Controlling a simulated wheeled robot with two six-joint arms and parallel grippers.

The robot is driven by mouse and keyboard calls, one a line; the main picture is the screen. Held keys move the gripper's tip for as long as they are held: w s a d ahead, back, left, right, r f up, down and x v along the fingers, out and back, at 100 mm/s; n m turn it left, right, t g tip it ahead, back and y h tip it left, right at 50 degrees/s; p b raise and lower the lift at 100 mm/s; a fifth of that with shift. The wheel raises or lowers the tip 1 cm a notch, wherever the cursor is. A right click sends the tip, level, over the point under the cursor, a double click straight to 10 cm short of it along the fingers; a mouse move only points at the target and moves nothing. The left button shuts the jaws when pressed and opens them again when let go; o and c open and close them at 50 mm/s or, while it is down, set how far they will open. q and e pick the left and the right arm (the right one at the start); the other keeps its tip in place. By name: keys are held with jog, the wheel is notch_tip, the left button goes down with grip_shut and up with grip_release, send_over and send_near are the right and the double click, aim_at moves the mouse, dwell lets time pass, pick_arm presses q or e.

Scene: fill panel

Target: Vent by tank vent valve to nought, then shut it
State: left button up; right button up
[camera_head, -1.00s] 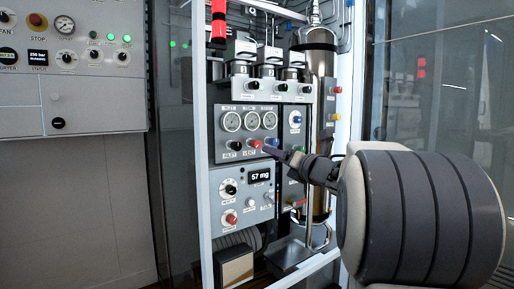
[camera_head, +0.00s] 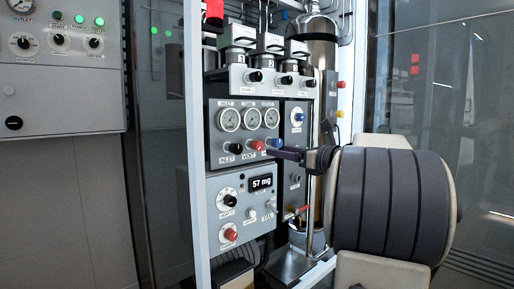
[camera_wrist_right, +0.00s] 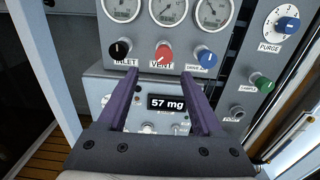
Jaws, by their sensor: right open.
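The gauge panel (camera_head: 215,134) carries three round gauges above a row of knobs. The red knob marked VENT (camera_head: 257,145) is in the middle of the row and also shows in the wrist view (camera_wrist_right: 163,54). A black INLET knob (camera_wrist_right: 120,48) is to its left and a blue knob (camera_wrist_right: 205,53) to its right. My right gripper (camera_wrist_right: 160,63) is open and empty, its purple fingers pointing at the panel below the VENT knob. In the head view its fingertips (camera_head: 272,152) are close to the red and blue knobs; contact cannot be told. My left gripper is out of view.
Below is a box with a display reading 57 mg (camera_head: 261,182) and a red knob (camera_head: 230,234). A tall metal tank (camera_head: 325,60) and a red handle (camera_head: 303,209) are to the right. The white frame post (camera_head: 195,160) stands at the left. A blue PURGE dial (camera_wrist_right: 288,25) is right of the gauges.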

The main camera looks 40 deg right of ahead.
aim_at(261, 147)
jog(key=w, duration=0.9)
jog(key=shift+w+b, duration=0.15)
jog(key=shift+b, duration=0.25)
grip_shut()
